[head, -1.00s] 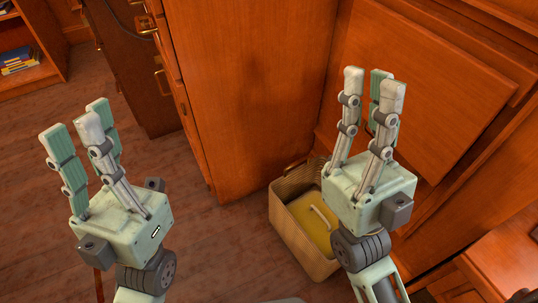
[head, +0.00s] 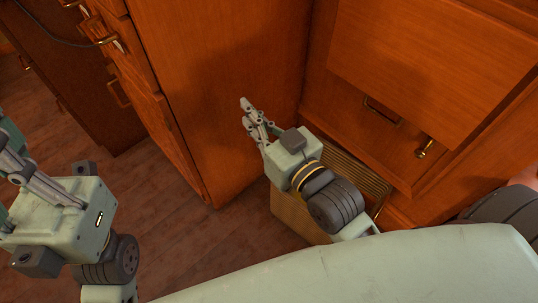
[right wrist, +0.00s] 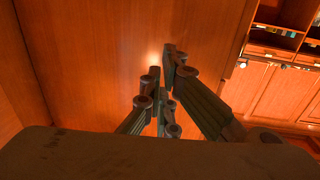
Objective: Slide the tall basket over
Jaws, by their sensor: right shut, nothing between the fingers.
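The tall basket (head: 294,216) is a tan woven box on the floor, in the corner between two wooden cabinets. My right gripper and forearm cover much of it in the head view; part of its ribbed far inner wall shows behind the wrist. My right gripper (head: 250,112) is shut and empty, above and left of the basket, its fingers pointing to the side panel of the cabinet. In the right wrist view its fingers (right wrist: 165,70) are together before a wooden panel. My left gripper (head: 12,165) is at the left edge, its fingertips cut off.
A wooden cabinet (head: 225,80) with brass-handled drawers stands left of the basket. Another wooden cabinet (head: 420,75) stands behind and right of it. Bare wooden floor (head: 165,205) lies left of the basket.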

